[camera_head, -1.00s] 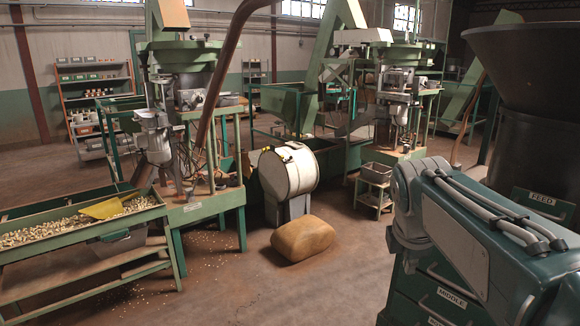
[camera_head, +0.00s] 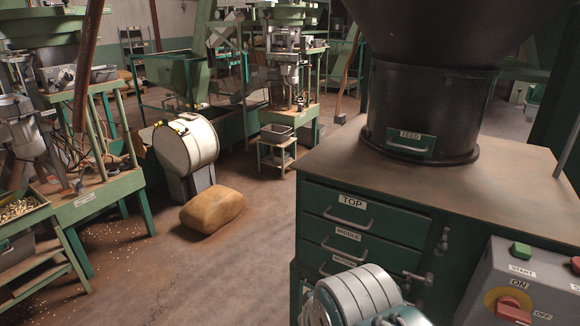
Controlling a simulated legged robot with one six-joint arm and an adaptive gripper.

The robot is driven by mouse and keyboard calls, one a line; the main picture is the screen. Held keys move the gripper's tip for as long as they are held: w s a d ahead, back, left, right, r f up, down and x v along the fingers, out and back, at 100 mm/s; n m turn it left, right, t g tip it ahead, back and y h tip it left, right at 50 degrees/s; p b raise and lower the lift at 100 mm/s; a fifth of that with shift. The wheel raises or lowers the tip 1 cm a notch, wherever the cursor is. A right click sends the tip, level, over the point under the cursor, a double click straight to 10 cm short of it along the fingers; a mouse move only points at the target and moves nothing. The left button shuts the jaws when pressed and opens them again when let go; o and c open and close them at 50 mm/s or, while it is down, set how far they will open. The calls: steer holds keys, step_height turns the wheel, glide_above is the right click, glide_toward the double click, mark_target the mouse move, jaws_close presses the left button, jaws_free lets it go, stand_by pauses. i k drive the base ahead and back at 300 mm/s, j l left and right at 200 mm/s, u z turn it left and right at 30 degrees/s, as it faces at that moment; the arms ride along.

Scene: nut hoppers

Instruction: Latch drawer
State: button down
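A green cabinet has drawers labelled TOP (camera_head: 390,224), MIDDLE (camera_head: 385,256) and BOTTOM (camera_head: 312,262), each with a grey bar handle. The top and middle drawers look closed; the bottom one is partly hidden by my arm. To the right of the top drawer is a small metal latch (camera_head: 444,241), standing upright. Lower down, beside the middle and bottom drawers, another metal latch (camera_head: 419,278) lies roughly level. My arm shows at the bottom in front of the cabinet, but my gripper is out of view.
A dark hopper (camera_head: 425,105) with a FEED slide (camera_head: 409,146) stands on the cabinet top. A control box (camera_head: 525,290) with START and ON/OFF controls is at the lower right. A tan sack (camera_head: 212,210) and a white drum (camera_head: 186,146) stand left; bare floor lies between sack and cabinet.

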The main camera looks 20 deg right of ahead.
mark_target(442, 248)
steer(key=z, duration=1.55)
